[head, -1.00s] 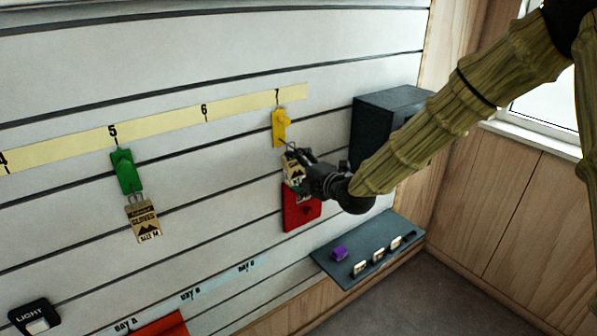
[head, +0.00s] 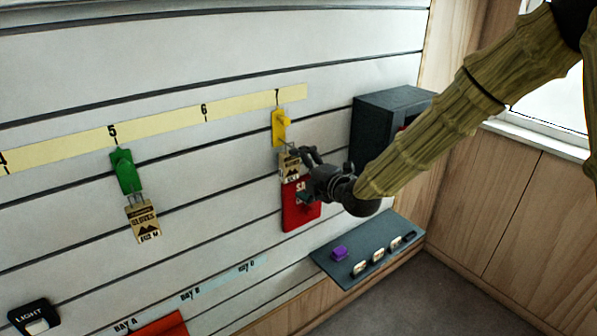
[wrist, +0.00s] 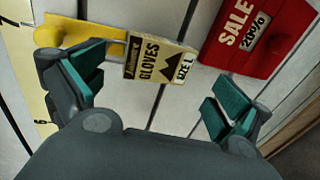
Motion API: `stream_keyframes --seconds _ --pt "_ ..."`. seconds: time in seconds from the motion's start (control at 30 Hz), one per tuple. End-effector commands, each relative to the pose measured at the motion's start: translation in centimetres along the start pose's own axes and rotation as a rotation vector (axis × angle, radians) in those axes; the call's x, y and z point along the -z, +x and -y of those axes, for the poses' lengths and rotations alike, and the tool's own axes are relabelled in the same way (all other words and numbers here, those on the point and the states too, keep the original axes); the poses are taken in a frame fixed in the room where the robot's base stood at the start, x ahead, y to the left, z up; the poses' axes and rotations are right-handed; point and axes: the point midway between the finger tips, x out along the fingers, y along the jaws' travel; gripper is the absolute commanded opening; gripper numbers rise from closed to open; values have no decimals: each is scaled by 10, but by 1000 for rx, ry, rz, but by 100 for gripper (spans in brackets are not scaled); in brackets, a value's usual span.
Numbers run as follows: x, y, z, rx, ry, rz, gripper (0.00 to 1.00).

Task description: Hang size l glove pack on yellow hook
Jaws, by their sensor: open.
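The size L glove pack (head: 290,166) hangs below the yellow hook (head: 281,127) under the 7 mark in the head view. In the wrist view the glove pack (wrist: 159,59) reads GLOVES and SIZE L, and its top end is beside the yellow hook (wrist: 85,33). My gripper (head: 304,175) is just right of the pack. In the wrist view my gripper (wrist: 155,95) is open, with teal finger pads spread apart and the pack beyond them, apart from both pads. The pack's wire loop at the hook is too small to make out clearly.
A red SALE 20% sign (head: 301,206) is on the wall just below the pack. A green hook (head: 126,171) with a size M glove pack (head: 143,219) is to the left. A dark box (head: 375,123) and a shelf (head: 335,265) with small items are to the right.

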Motion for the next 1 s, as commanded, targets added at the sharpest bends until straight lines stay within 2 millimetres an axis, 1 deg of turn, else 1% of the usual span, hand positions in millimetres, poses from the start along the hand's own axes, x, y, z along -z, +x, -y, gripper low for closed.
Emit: stream_keyframes --seconds 0.2,0.4,0.6,0.7,0.77,0.87,0.97,1.0 --pt "0 -40 -1 1 -1 -1 100" --pt "0 -75 -1 0 -1 0 100" --pt "0 -97 0 0 0 0 100" --pt "0 -103 0 1 2 0 100" --pt "0 -104 5 9 15 2 100" --pt "-2 -106 28 48 83 14 100" --pt "-2 -109 73 121 219 43 100" --pt "-1 -112 94 158 285 60 100"
